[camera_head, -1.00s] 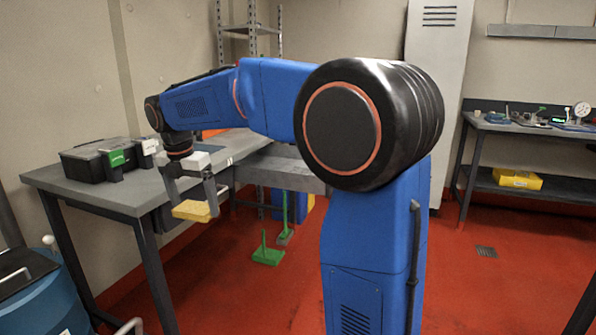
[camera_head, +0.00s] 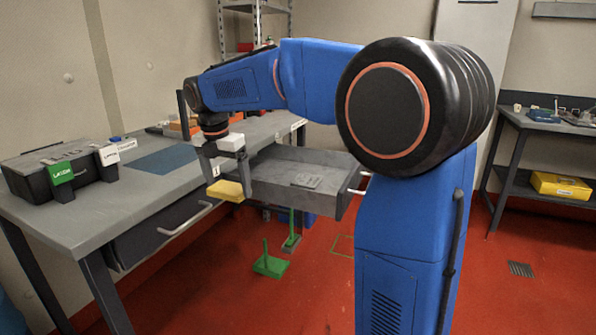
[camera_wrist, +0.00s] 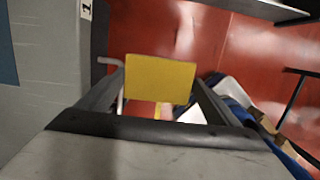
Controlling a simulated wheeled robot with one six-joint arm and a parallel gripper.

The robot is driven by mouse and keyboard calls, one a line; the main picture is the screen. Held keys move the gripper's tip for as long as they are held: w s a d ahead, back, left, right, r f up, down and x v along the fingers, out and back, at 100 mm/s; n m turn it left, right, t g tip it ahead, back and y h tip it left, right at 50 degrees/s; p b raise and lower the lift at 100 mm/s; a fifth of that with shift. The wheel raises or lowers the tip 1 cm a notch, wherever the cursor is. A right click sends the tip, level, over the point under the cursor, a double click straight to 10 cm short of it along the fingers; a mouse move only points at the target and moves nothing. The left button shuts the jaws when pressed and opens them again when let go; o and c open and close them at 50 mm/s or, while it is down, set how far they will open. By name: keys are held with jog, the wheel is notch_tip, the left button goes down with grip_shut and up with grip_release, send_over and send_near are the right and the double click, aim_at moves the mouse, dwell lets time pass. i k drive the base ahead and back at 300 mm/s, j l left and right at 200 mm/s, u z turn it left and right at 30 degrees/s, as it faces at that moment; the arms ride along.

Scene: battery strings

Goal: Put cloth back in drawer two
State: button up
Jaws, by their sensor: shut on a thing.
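My gripper (camera_head: 226,186) is shut on a folded yellow cloth (camera_head: 226,191), held in the air just off the front edge of the workbench. In the wrist view the yellow cloth (camera_wrist: 160,79) sits between the two fingers, with red floor beyond it. An open grey drawer (camera_head: 338,204) sticks out of the bench, to the right of my gripper. The open drawer's own label is not readable.
A black case (camera_head: 30,178) with green and white tags stands on the workbench (camera_head: 60,225). A blue mat (camera_head: 165,160) lies beside it. A second bench with a yellow bin (camera_head: 560,187) is at right.

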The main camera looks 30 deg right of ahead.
aim_at(310, 170)
jog(key=i+l, duration=0.15)
jog(key=l, duration=0.25)
jog(key=i+l, duration=0.15)
jog(key=l, duration=0.25)
jog(key=i+l, duration=0.15)
jog(key=l, duration=0.25)
jog(key=i+l, duration=0.15)
jog(key=l, duration=0.3)
jog(key=i+l, duration=0.15)
jog(key=l, duration=0.25)
